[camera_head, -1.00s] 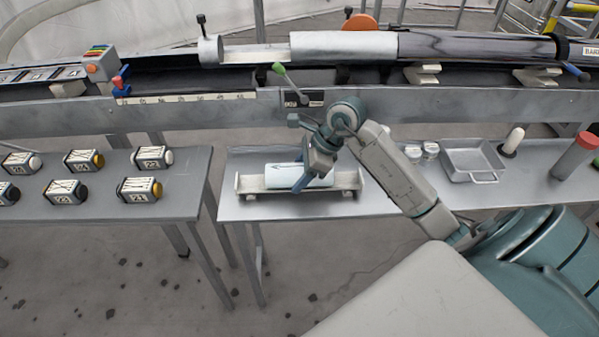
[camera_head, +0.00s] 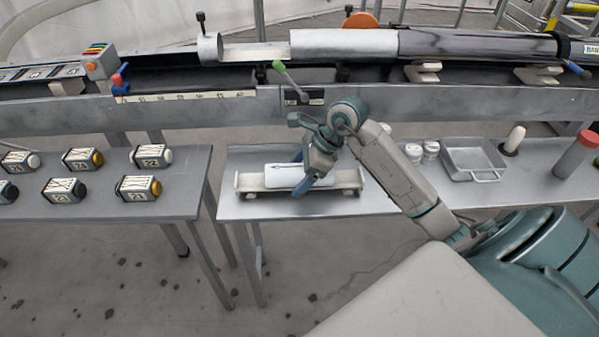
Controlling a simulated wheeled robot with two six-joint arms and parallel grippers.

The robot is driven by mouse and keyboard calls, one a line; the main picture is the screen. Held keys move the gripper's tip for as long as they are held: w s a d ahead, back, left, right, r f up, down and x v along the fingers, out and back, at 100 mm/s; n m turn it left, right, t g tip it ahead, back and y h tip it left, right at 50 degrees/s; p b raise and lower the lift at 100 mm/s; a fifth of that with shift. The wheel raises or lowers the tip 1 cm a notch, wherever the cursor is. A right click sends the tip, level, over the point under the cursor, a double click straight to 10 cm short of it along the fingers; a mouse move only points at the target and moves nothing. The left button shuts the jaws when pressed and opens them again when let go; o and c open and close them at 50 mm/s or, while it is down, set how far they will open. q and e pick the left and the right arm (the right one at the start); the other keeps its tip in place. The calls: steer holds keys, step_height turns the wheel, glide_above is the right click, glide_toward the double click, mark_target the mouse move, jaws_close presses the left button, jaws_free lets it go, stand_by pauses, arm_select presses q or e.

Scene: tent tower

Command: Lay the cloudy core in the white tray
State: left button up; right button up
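The cloudy core (camera_head: 284,175), a pale whitish cylinder, lies lengthwise in the white tray (camera_head: 348,178), a low cream cradle with raised ends on the middle table. My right gripper (camera_head: 301,172) reaches down over the core from above. Its blue fingers look spread, one at the core's far side and one at its near side. The gripper's body hides part of the core's right half, so contact with the fingers is hard to judge. My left gripper is not in view.
A grey metal pan (camera_head: 474,158), small white jars (camera_head: 431,149) and a red-topped cylinder (camera_head: 576,155) stand on the right of the table. Several labelled blocks (camera_head: 139,188) sit on the left table. A long rail with a tube (camera_head: 343,44) runs behind.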

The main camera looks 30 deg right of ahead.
steer(key=shift+d+r, duration=0.2)
steer(key=v, duration=0.8)
steer(key=shift+s+r, duration=0.15)
steer(key=shift+r, duration=0.05)
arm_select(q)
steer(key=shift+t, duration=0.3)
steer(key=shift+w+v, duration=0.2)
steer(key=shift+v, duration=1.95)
arm_select(e)
steer(key=shift+v, duration=0.95)
steer(key=shift+f, duration=0.1)
